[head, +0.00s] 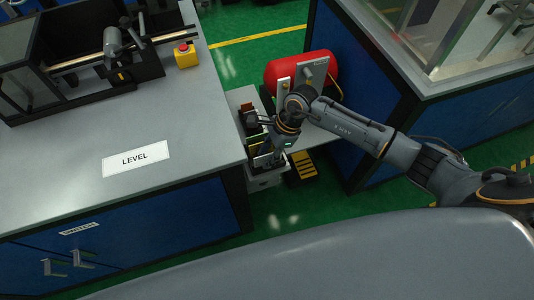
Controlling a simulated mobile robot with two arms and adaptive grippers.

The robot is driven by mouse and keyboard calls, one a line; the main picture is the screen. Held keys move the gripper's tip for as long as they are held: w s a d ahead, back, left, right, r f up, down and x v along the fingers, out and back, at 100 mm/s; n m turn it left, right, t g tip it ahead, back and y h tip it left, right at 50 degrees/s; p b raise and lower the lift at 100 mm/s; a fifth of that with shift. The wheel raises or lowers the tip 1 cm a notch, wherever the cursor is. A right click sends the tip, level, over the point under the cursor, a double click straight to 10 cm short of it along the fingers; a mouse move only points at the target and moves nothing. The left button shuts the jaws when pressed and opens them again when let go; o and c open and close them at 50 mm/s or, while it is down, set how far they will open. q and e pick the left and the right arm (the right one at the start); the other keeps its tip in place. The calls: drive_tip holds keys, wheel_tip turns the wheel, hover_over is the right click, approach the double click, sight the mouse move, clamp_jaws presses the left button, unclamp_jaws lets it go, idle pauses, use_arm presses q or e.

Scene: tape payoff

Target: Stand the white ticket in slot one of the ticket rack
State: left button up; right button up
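My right gripper (278,149) is at the end of my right arm, pointing down over a small stand between the two benches. Its fingers are small and partly hidden, so I cannot tell whether they are open or shut. A small pale patch (263,160) shows just below the gripper. It may be the white ticket, but I cannot tell whether it is held or in a slot. My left gripper is not in view.
A red tank (318,66) is behind the arm. A blue cabinet (345,110) stands at right. Green floor (275,215) is clear in front.

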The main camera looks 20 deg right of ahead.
drive_tip(key=shift+d+r, duration=0.1)
drive_tip(key=v, duration=1.1)
drive_tip(key=shift+d+r, duration=0.2)
drive_tip(key=shift+r, duration=0.15)
